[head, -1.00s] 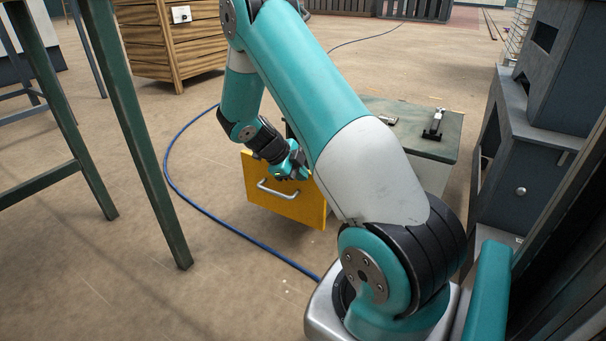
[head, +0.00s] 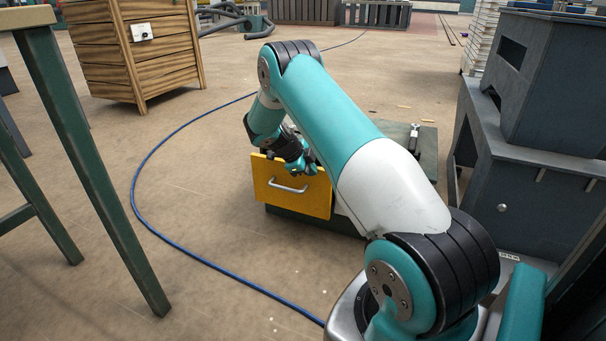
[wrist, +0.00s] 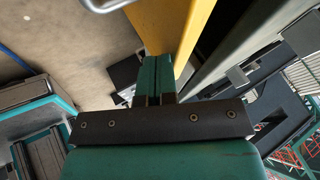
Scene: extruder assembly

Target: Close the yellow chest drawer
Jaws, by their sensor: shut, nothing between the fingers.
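The yellow drawer front (head: 268,180) with its silver handle (head: 288,188) faces the left front of the chest (head: 427,158), which has a dark grey-green top. My arm hides much of the chest and the space behind the drawer front, so I cannot tell how large any gap is. My gripper (head: 310,168) is shut and empty at the upper right edge of the drawer front. In the wrist view, the closed teal fingers (wrist: 157,62) lie at the yellow panel (wrist: 180,22), with the handle (wrist: 105,3) at the top edge. Contact is unclear.
A dark grey machine cabinet (head: 515,205) stands close on the right. A green-legged table (head: 95,170) is at the left and a wooden cabinet (head: 110,60) at the back left. A blue cable (head: 160,230) curves over the floor. The floor left of the drawer is otherwise clear.

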